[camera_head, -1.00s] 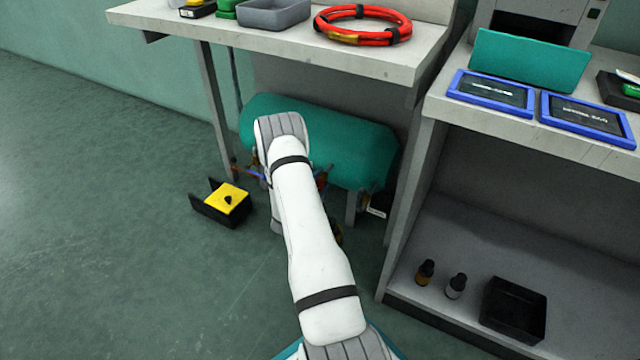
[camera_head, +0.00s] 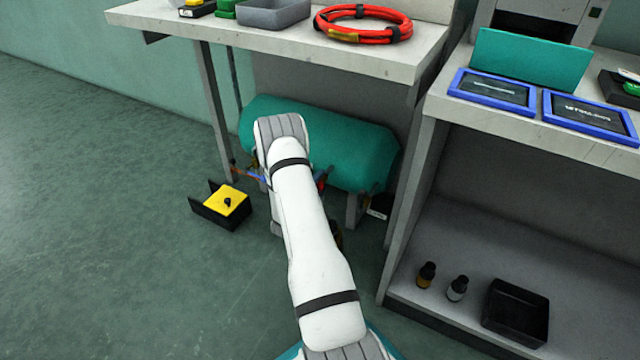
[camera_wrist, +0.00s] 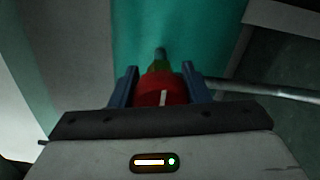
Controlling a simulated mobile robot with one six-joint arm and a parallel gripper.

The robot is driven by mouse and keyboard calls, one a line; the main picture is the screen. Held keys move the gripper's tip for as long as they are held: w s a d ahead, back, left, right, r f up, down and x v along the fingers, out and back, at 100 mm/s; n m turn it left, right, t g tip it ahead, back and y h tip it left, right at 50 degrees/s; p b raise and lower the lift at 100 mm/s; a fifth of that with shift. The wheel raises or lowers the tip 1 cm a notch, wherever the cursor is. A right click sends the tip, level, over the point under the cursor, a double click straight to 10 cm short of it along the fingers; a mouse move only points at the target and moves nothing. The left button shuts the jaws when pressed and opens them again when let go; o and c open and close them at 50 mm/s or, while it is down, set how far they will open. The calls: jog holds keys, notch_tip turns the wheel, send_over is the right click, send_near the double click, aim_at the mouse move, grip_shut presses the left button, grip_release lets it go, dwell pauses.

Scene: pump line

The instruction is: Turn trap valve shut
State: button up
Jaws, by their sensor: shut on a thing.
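In the wrist view a round red valve knob (camera_wrist: 152,91) with a short white mark sits between the two blue-grey fingers of my gripper (camera_wrist: 158,68). The fingers are shut on its sides. The white mark points nearly straight up the picture. A green fitting and a thin stem (camera_wrist: 161,53) show beyond the knob. The teal tank (camera_wrist: 205,40) is behind it. In the head view the same teal tank (camera_head: 350,160) lies under the bench, and my arm hides the gripper and the knob.
A grey pipe (camera_wrist: 265,90) runs to the right of the gripper. A black tray with a yellow block (camera_head: 232,202) is on the floor left of my arm. The bench (camera_head: 270,48) overhangs the tank. A shelf unit (camera_head: 440,265) stands close on the right. The floor at left is clear.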

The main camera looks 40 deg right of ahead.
jog(key=o, duration=1)
jog(key=shift+c, duration=0.2)
jog(key=p+v, duration=0.3)
jog(key=v, duration=0.4)
jog(key=shift+s+a, duration=0.2)
jog(key=shift+a, duration=0.15)
